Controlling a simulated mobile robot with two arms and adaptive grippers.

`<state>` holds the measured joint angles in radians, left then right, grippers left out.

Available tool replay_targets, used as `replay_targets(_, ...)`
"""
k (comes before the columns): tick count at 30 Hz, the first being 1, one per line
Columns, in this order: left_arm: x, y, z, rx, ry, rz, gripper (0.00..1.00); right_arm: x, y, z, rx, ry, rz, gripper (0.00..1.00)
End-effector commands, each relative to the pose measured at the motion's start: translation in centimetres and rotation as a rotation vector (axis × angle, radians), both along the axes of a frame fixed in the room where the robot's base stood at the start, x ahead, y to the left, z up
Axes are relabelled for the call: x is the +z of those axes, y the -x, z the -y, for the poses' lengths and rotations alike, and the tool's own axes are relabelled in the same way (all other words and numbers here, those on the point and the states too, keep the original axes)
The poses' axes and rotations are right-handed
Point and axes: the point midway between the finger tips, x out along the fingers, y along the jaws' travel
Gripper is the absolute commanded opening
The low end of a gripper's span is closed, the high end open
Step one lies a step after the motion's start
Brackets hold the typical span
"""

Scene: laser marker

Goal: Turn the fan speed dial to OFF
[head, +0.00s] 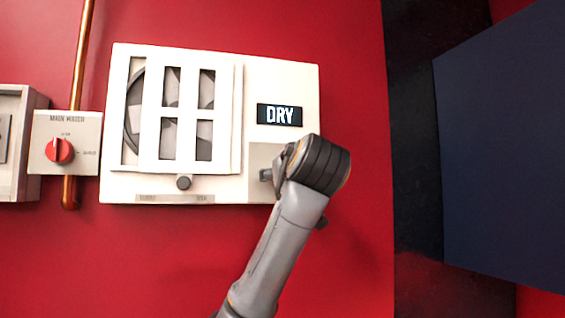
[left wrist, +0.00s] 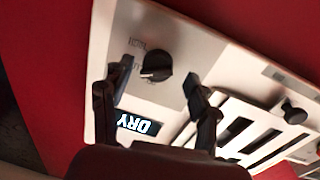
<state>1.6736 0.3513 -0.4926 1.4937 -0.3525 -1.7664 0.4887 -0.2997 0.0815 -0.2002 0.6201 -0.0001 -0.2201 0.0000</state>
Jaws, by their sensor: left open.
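The dial (left wrist: 156,66) is a round black knob with a pale pointer line, on a light square panel of the white wall unit. The line points left in the left wrist view; the small labels beside it are unreadable. My left gripper (left wrist: 157,77) is open, with one dark finger on each side of the dial and visible gaps between. How far the fingertips are from the panel is unclear. In the head view my left wrist hides the dial and most of the gripper. My right gripper is not in view.
The white unit (head: 250,75) has a lit display reading DRY (head: 279,115), a slatted sliding panel (head: 152,115) and a small round knob (head: 184,183). A red main water knob (head: 59,151) is further left. Red wall below is clear; a dark blue panel (head: 505,150) is right.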

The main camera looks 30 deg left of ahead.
Motion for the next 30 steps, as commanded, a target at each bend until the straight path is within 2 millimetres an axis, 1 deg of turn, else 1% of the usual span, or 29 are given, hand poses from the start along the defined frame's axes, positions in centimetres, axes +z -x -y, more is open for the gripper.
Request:
replay_targets(1,0.3,-0.5,-0.5,0.003,-0.001,-0.004,0.61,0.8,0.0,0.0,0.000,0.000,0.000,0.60)
replay_targets(4,0.1,-1.1,-1.1,0.002,0.001,-0.002,0.61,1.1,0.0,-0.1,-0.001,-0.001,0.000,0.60)
replay_targets(9,0.0,-1.5,-1.5,0.000,0.000,0.000,0.61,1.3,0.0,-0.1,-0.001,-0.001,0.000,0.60)
replay_targets(15,-0.1,-1.5,-1.5,0.000,0.000,0.000,0.61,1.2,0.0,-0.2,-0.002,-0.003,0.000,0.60)
replay_targets(16,-0.1,-1.5,-1.5,0.000,0.000,0.000,0.56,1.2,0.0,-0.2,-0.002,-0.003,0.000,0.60)
replay_targets(17,-0.1,-1.5,-1.5,0.000,0.000,0.000,0.50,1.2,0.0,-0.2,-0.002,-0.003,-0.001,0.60)
replay_targets(18,-0.1,-1.5,-1.5,0.000,0.000,0.000,0.42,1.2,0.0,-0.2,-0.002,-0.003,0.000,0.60)
replay_targets(23,-0.1,-1.5,-1.5,0.000,0.000,0.000,0.10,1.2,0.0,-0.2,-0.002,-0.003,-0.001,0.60)
replay_targets(24,-0.1,-1.5,-1.5,0.000,0.000,0.000,0.07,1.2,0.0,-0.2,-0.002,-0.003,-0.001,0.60)
replay_targets(30,-0.1,-1.5,-1.5,0.000,0.007,0.008,0.07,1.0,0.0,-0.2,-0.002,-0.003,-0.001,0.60)
